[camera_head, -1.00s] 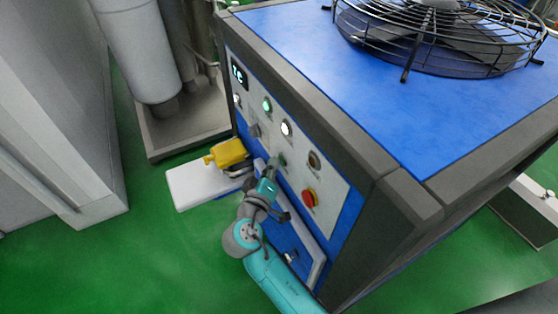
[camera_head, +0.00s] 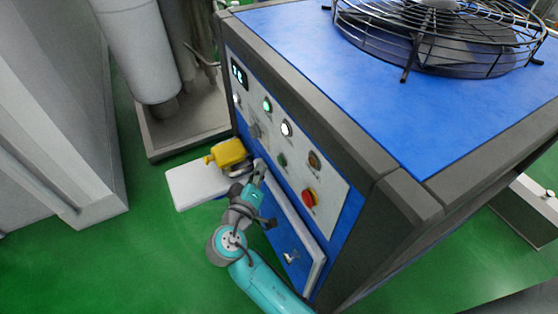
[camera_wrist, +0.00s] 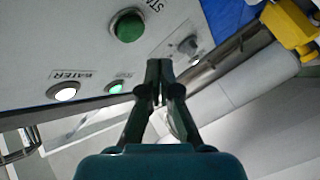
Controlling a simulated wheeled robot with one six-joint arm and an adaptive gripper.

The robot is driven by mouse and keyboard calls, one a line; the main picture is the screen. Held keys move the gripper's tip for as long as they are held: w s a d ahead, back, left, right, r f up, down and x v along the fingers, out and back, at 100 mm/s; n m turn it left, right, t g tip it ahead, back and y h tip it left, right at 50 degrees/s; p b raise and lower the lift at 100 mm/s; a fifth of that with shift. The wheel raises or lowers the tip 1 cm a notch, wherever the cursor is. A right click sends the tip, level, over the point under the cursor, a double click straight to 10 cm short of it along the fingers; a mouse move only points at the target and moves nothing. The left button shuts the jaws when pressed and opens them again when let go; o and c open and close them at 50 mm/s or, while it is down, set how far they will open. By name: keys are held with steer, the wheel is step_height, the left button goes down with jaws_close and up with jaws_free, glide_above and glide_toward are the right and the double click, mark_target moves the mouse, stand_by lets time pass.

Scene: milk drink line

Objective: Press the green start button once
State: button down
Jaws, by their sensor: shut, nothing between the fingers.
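The green start button (camera_head: 282,160) sits on the light control panel of the blue machine. In the wrist view it is a round dark-green button (camera_wrist: 128,25) at the top, with part of a label reading "STA" beside it. My gripper (camera_head: 260,168) is shut and empty, to the left of and slightly below the button in the head view. In the wrist view the closed fingertips (camera_wrist: 158,68) lie below and right of the button and do not cover it. The fingertips look apart from the button.
The panel also carries a red emergency knob (camera_head: 309,198), a lit green lamp (camera_head: 267,104), a lit white lamp (camera_head: 286,128) and a selector knob (camera_wrist: 188,45). A yellow part (camera_head: 228,153) stands near my gripper, above a white plate (camera_head: 192,187). Green floor lies open at lower left.

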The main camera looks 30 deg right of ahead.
steer(key=a, duration=0.2)
steer(key=shift+a, duration=0.35)
stand_by(0.6)
steer(key=s+d+f+n+y, duration=0.1)
steer(key=s+f+n+y, duration=0.1)
steer(key=s+f+y, duration=0.5)
steer(key=s+d+f+n+y, duration=0.2)
steer(key=s+f+y, duration=0.1)
steer(key=s+f, duration=0.85)
steer(key=s+a+r+m+y, duration=0.1)
steer(key=s+r, duration=0.2)
steer(key=s, duration=0.5)
steer(key=s+a+r+y, duration=0.1)
steer(key=s+r, duration=0.1)
steer(key=s, duration=0.5)
steer(key=s+d+r+m+t, duration=0.1)
steer(key=s+r+m, duration=0.3)
steer(key=s+r, duration=0.5)
steer(key=shift+r+t, duration=0.7)
stand_by(1.0)
